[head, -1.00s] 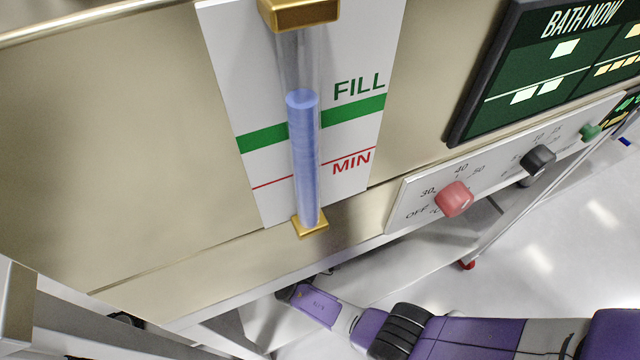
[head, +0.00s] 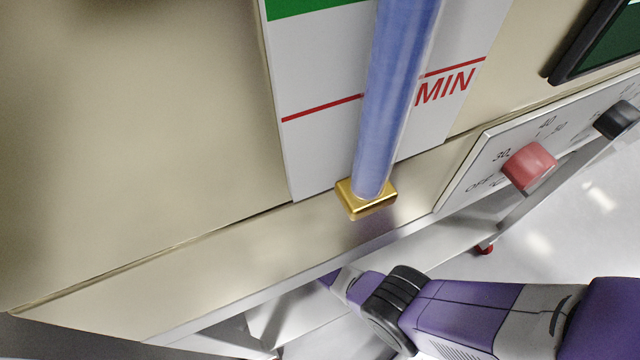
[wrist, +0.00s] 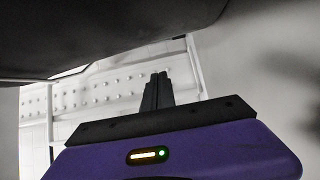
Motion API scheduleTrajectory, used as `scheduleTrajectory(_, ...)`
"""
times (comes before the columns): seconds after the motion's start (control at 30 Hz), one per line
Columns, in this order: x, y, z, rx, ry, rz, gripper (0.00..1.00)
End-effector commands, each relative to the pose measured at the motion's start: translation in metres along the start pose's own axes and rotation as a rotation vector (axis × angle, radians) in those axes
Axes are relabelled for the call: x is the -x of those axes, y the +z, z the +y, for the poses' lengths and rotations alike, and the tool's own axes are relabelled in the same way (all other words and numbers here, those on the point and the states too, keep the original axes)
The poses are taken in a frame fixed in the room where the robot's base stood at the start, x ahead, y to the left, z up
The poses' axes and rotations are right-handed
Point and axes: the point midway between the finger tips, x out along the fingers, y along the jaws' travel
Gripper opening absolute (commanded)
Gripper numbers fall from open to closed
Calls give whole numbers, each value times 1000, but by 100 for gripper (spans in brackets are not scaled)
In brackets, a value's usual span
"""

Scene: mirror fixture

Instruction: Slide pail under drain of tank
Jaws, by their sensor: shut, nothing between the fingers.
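The tank (head: 150,130) fills the left and middle of the head view as a large beige metal body. Its sight tube (head: 390,90) holds blue liquid and ends in a gold fitting (head: 366,198). I see no pail and no drain in either view. My arm reaches in from the right of the head view to below the tank's lower edge, where its end is hidden. In the wrist view my gripper (wrist: 157,92) shows dark fingers closed together with nothing between them. A dark surface (wrist: 100,35) hangs close above the fingers.
A control panel with a red knob (head: 529,166) and a black knob (head: 617,119) is on the tank's right. A metal frame with a red-footed leg (head: 485,249) stands below. Pale floor (head: 590,240) is open at right. A white dotted panel (wrist: 95,90) lies beyond the fingers.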

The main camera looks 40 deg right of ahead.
Motion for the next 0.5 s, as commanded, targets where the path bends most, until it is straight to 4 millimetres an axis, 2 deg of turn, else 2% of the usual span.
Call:
scheduleTrajectory(0.23, -45, 1, -2, -1, 1, -4, 0)
scheduleTrajectory(0.5, -34, 24, -1, 1, 0, 0, 0)
